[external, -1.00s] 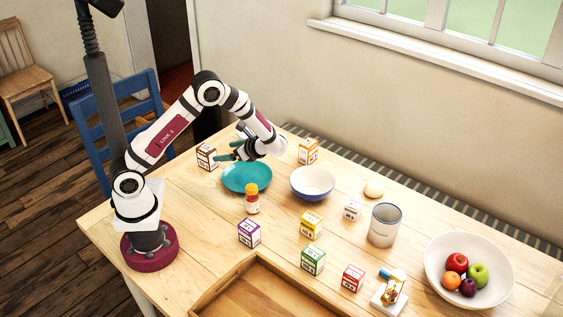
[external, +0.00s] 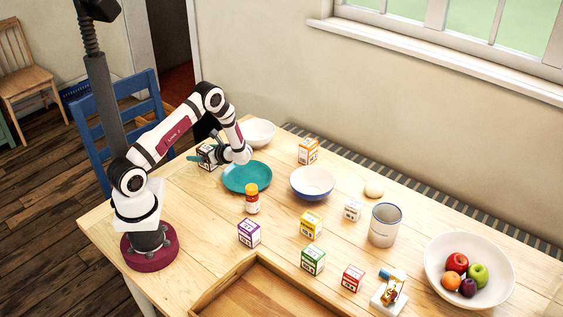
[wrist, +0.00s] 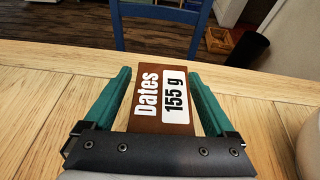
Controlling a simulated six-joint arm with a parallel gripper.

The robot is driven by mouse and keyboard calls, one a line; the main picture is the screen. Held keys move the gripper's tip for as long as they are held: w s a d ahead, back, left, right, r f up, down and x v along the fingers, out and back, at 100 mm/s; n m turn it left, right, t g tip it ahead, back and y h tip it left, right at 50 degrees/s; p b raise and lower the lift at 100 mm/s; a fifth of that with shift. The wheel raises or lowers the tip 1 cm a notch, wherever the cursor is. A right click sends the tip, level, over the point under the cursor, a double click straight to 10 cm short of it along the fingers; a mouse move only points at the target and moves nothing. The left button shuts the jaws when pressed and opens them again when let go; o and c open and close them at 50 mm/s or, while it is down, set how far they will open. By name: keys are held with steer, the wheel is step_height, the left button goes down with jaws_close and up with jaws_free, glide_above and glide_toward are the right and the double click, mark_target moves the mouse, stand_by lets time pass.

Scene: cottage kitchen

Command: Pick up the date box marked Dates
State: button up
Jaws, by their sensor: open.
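A finger is on each side, with a narrow gap visible beside the box. In the external view the date box (external: 208,155) is at the far left of the table, partly hidden behind my gripper (external: 203,157). My gripper is open around the box, and it shows in the wrist view (wrist: 162,92) too. I cannot tell whether either finger touches it.
A teal plate (external: 247,178) lies just right of my gripper, and a white bowl (external: 259,132) stands behind. A blue chair (external: 150,100) is beyond the table edge.

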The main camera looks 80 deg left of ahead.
jaws_close()
stand_by(0.4)
steer(key=shift+r, duration=0.1)
